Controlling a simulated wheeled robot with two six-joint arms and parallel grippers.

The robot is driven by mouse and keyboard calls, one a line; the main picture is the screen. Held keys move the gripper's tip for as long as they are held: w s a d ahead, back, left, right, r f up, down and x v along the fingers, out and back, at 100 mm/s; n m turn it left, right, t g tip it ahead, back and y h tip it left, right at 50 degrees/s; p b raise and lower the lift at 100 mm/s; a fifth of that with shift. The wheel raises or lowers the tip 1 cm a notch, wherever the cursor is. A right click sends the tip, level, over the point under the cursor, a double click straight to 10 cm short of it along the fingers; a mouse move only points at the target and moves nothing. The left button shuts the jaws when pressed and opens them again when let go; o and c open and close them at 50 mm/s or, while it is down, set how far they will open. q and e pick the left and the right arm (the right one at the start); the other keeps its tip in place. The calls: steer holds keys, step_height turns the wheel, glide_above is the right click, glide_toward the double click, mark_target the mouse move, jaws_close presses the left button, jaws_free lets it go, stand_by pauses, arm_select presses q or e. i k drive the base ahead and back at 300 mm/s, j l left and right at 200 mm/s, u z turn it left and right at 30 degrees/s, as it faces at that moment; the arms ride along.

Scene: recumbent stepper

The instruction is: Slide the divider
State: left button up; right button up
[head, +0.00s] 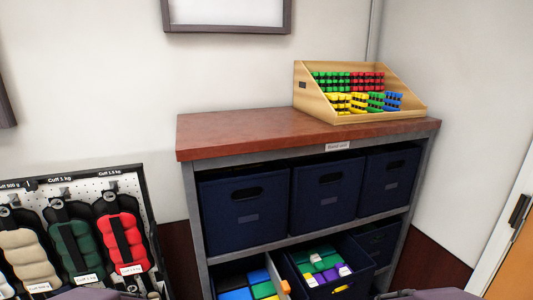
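What looks like the divider (275,271) is a thin, pale upright panel on the lower shelf, with an orange piece at its near end. To its left lie blue, green, yellow and orange items (245,285). To its right is a dark blue open bin (359,272) holding green, white and purple items (323,264). The divider's lower part is cut off by the frame's bottom edge. Grey-purple parts of my arms show at the bottom left and bottom right. I see no gripper fingers, and nothing of mine touches the divider.
The shelf unit has a red-brown top (240,132) bearing a wooden rack (350,115) of coloured pieces. Several dark blue bins (244,225) fill the middle shelf above the divider. A cuff weight board (125,190) stands at left. The right wall is close to the unit.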

mark_target(282, 289)
steer(key=i+l+z, duration=0.35)
steer(key=l, duration=0.15)
steer(key=i+l+u, duration=0.35)
steer(key=l+u, duration=0.4)
steer(key=l, duration=0.2)
steer(key=i+l+u, duration=0.15)
steer(key=l+u, duration=0.2)
steer(key=l, duration=0.2)
steer(key=l+u, duration=0.4)
steer(key=l, duration=0.15)
